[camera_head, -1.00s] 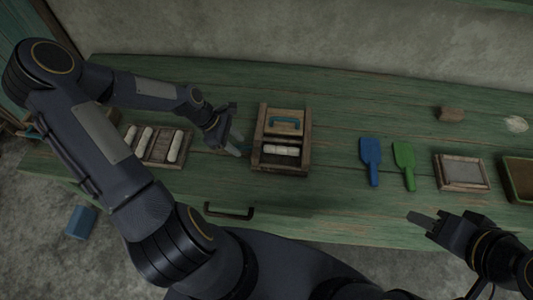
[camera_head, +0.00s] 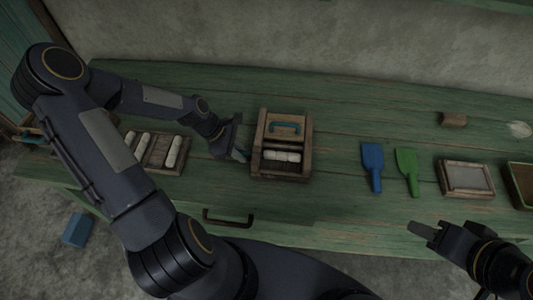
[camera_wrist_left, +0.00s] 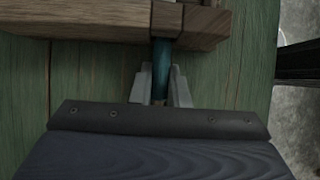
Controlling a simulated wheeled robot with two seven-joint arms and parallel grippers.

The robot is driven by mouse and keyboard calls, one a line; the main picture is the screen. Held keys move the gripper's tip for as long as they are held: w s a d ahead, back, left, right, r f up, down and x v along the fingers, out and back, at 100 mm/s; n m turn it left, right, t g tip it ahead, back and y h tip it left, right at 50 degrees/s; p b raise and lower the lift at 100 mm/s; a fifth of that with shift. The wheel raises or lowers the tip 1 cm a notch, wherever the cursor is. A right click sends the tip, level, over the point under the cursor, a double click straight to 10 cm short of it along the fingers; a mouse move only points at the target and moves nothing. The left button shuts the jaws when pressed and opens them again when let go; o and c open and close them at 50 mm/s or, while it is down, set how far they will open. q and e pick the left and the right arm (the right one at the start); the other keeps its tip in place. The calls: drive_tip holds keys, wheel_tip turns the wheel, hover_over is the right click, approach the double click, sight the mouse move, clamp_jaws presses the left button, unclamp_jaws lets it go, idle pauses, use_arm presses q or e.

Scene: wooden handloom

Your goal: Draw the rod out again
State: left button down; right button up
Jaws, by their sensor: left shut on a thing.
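The wooden handloom box (camera_head: 308,148) stands on the green bench, with a white roll (camera_head: 282,156) in its front opening and a blue handle (camera_head: 285,127) on top. My left gripper (camera_head: 240,153) is close against its left side. In the left wrist view, the teal rod (camera_wrist_left: 161,55) sits between the fingers of my left gripper (camera_wrist_left: 160,88), which is shut on it. The rod's far end runs to the box's wooden side (camera_wrist_left: 188,22); how deep it sits is hidden. My right gripper (camera_head: 422,229) is empty above the bench's front edge; its finger gap is unclear.
A wooden rack (camera_head: 152,162) with several white rolls lies left, partly behind my left arm. A blue paddle (camera_head: 372,160), a green paddle (camera_head: 407,162), a framed tray (camera_head: 466,178) and a small wooden block (camera_head: 453,119) lie right. A drawer handle (camera_head: 228,220) projects in front.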

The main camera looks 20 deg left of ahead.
use_arm(q)
drive_tip(key=a+p, duration=0.1)
drive_tip(key=a, duration=0.2)
drive_tip(key=s+a+p, duration=0.1)
drive_tip(key=a, duration=0.3)
drive_tip(key=s+a, duration=0.1)
drive_tip(key=a, duration=0.2)
drive_tip(key=shift+s+a+p, duration=0.2)
drive_tip(key=shift+s+p, duration=0.05)
drive_tip(key=shift+p, duration=0.15)
drive_tip(key=shift+s+a, duration=0.1)
drive_tip(key=shift+a, duration=0.25)
drive_tip(key=c, duration=1.3)
unclamp_jaws()
drive_tip(key=shift+r, duration=0.1)
drive_tip(key=p+v, duration=0.4)
drive_tip(key=v, duration=0.2)
drive_tip(key=shift+a+r+p, duration=0.25)
drive_tip(key=shift+r+p, duration=0.05)
drive_tip(key=shift+p, duration=0.15)
drive_tip(key=shift+r, duration=0.1)
